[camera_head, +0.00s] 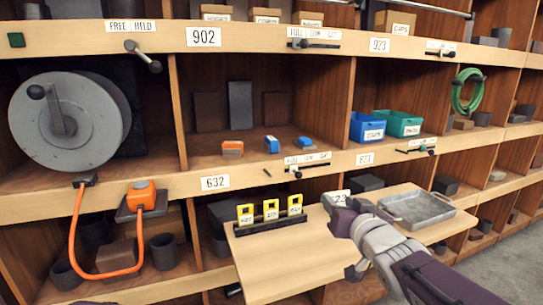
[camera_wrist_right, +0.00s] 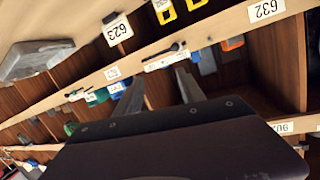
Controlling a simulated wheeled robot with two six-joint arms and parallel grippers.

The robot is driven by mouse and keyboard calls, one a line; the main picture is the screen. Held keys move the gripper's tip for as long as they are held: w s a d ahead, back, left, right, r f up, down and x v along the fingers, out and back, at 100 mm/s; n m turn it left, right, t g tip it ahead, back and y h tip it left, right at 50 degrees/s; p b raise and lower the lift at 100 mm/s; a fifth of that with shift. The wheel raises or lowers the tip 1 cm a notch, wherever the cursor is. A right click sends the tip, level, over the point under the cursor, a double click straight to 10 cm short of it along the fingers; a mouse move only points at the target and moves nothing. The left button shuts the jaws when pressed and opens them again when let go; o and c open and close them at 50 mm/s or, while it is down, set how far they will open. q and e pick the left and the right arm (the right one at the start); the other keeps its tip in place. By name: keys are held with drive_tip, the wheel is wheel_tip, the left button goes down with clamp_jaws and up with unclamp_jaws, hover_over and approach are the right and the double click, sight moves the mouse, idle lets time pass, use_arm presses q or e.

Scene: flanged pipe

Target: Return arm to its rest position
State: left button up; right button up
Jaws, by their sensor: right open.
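My right gripper (camera_head: 345,214) is over the back of the pull-out wooden board (camera_head: 282,262), close to the shelf edge with the 623 label. In the right wrist view its two fingers (camera_wrist_right: 160,84) stand apart with nothing between them, so it is open and empty. My right arm reaches in from the lower right.
A grey metal tray (camera_head: 418,209) lies on the board right of the gripper. Yellow tags (camera_head: 270,210) stand in a dark holder on the left. Blue (camera_head: 367,127) and green bins (camera_head: 399,123) sit on the shelf behind. A large reel (camera_head: 68,122) and orange cable (camera_head: 80,235) are left.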

drive_tip(key=s+d+f+g+h, duration=0.1)
drive_tip(key=s+d+f+g, duration=0.2)
drive_tip(key=f, duration=0.8)
drive_tip(key=s+f+g+h, duration=0.1)
drive_tip(key=s+f+g, duration=0.3)
drive_tip(key=f, duration=0.6)
drive_tip(key=s+f+g+b, duration=0.45)
drive_tip(key=s+f, duration=0.35)
drive_tip(key=f, duration=0.4)
drive_tip(key=s+f+g+b, duration=0.3)
drive_tip(key=s+f+b, duration=0.4)
drive_tip(key=f, duration=0.4)
wheel_tip(320, 180, up, 34)
drive_tip(key=p, duration=3.5)
drive_tip(key=shift+s+a+n+y, duration=0.3)
drive_tip(key=shift+s+a, duration=0.1)
drive_tip(key=shift+a, duration=0.05)
